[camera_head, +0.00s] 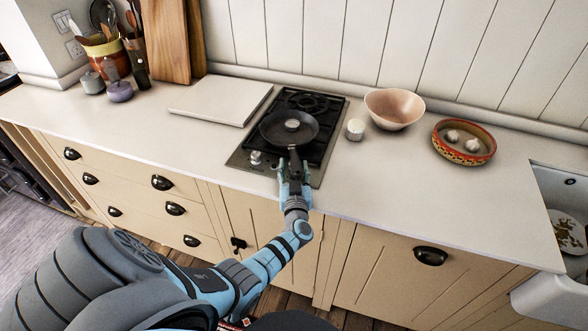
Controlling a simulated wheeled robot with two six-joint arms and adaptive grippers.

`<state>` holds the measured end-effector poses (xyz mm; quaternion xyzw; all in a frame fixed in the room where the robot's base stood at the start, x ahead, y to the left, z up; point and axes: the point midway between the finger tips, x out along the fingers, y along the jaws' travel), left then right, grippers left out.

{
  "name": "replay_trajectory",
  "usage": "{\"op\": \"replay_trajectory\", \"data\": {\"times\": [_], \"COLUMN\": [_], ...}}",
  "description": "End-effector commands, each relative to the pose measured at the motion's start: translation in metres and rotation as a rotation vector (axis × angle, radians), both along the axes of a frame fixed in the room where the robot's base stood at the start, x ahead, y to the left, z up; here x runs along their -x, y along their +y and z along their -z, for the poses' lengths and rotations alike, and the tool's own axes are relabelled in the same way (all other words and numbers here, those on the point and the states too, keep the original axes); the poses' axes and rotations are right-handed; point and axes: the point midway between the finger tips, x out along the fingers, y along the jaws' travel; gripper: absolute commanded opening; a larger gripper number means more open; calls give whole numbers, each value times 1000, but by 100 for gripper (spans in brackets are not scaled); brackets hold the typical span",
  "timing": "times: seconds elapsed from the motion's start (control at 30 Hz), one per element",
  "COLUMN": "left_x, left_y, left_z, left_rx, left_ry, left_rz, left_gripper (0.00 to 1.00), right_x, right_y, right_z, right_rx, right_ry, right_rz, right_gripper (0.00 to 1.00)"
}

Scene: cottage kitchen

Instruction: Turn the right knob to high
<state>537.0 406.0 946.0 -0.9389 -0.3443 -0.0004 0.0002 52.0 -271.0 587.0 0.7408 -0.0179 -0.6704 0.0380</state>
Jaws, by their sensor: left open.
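The gas hob (326,140) is set into the counter, with a steel control strip along its front. A pale knob (256,157) shows at the left of that strip. The right knob cannot be made out clearly; my left gripper covers that part of the strip. My left gripper (292,166) is open, reaching in from the front at the hob's front edge. I cannot tell whether its fingers touch the knob. A dark frying pan (275,130) sits on the hob just beyond the gripper. My right gripper is not in view.
A white board (222,100) lies left of the hob. A small white jar (355,129), a pink bowl (394,108) and a red patterned dish (463,142) stand to the right. A sink (560,190) is at far right. The counter (390,180) front right is clear.

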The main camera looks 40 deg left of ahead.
Motion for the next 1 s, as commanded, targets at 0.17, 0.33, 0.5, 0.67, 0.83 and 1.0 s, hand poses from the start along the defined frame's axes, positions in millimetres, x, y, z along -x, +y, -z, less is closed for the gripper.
{"op": "replay_trajectory", "data": {"times": [0.17, 0.33, 0.5, 0.67, 0.83, 1.0], "left_x": [20, 57, 84, 91, 91, 122], "left_y": [-18, -49, -72, -78, -77, -39], "left_z": [2, 2, 1, 0, 0, 15], "left_rx": [3, 4, 3, 1, 1, -124], "left_ry": [1, 2, 2, 0, 1, 84], "left_rz": [2, 1, 1, 0, 0, 15], "left_gripper": [46, 46, 46, 46, 46, 46], "right_x": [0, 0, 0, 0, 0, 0], "right_y": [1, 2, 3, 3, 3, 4], "right_z": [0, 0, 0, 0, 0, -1], "right_rx": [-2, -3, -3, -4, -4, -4], "right_ry": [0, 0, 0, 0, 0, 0], "right_rz": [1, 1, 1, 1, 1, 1], "right_gripper": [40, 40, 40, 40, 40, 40]}}
